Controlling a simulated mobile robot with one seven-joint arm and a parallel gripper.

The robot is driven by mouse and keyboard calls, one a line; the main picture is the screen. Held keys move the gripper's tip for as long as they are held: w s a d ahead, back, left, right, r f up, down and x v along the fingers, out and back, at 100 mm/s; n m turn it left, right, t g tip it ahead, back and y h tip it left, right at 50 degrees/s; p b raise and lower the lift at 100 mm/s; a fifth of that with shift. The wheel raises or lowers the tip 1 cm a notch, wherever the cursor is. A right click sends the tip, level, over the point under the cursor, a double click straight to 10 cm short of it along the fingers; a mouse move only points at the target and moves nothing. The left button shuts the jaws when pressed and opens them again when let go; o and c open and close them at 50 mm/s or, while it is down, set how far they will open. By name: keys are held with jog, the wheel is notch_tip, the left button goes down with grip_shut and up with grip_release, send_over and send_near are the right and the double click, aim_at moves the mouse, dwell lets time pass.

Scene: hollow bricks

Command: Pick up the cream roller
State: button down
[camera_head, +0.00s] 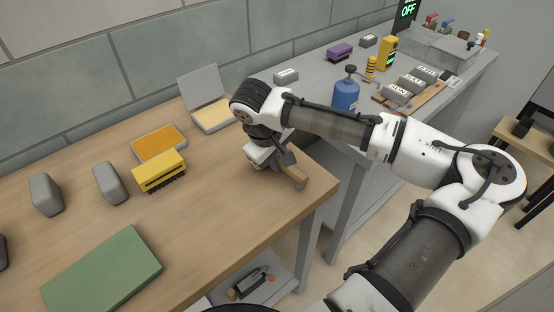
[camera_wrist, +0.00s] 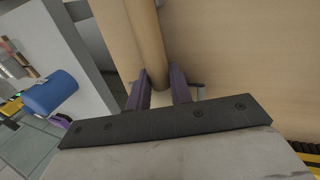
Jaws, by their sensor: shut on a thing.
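The roller shows in the wrist view as a long tan cylinder (camera_wrist: 147,40). It runs from the top edge down between the two dark purple fingers of my gripper (camera_wrist: 160,98). A paler cream patch shows between the fingertips. In the head view my gripper (camera_head: 272,160) points down at the table's right end, and a short tan-brown part of the roller (camera_head: 294,174) sticks out beside it. My gripper is shut on the roller. The rest of the roller is hidden behind my gripper, and I cannot tell whether it touches the tabletop.
The wooden table (camera_head: 230,235) ends just right of my gripper. To the left are a yellow brush (camera_head: 159,171), an orange pad (camera_head: 158,143), grey blocks (camera_head: 110,183) and a green slab (camera_head: 103,272). A blue bottle (camera_head: 346,94) stands on the grey counter behind my arm.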

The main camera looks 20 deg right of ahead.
aim_at(277, 159)
notch_tip(277, 159, up, 20)
jog(key=b, duration=0.1)
jog(key=shift+f+b, duration=0.25)
jog(key=shift+b, duration=0.1)
jog(key=c, duration=1.9)
grip_release()
jog(key=shift+c, duration=1.2)
jog(key=shift+w, duration=0.1)
